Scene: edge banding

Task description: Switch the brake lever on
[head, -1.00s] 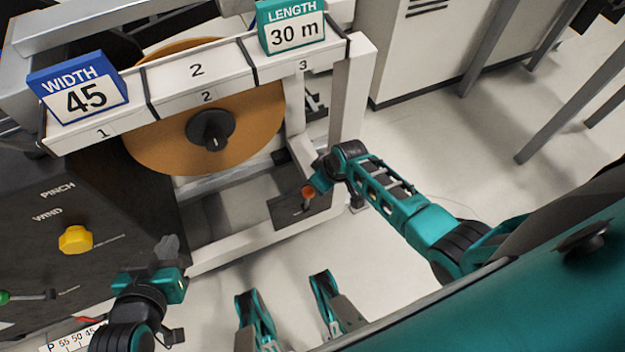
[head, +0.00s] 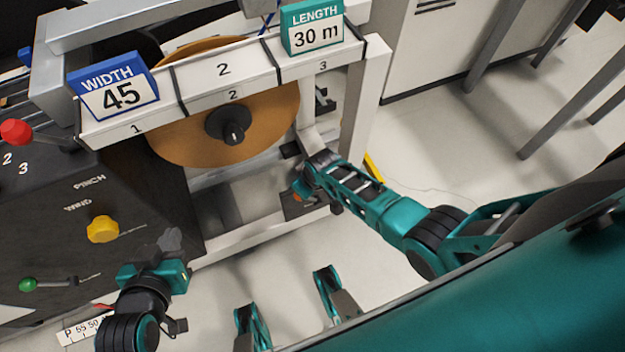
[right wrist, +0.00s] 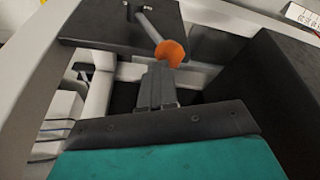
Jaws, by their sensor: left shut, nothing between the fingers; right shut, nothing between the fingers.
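The brake lever has an orange knob (right wrist: 171,53) on a thin grey rod, mounted on a dark plate (right wrist: 95,22). In the head view the knob (head: 297,197) is mostly hidden by my right gripper (head: 298,188), low on the white frame. In the right wrist view the right gripper (right wrist: 157,75) is shut and empty. Its fingertips are right beside the knob; I cannot tell whether they touch it. My left gripper (head: 170,240) is shut and empty in front of the black control panel, away from the lever.
The white machine frame (head: 365,110) surrounds the lever, with a brown roll (head: 270,120) above left. The panel (head: 60,190) carries a yellow knob (head: 103,229), a green-knobbed lever (head: 28,285) and a red-knobbed lever (head: 15,132).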

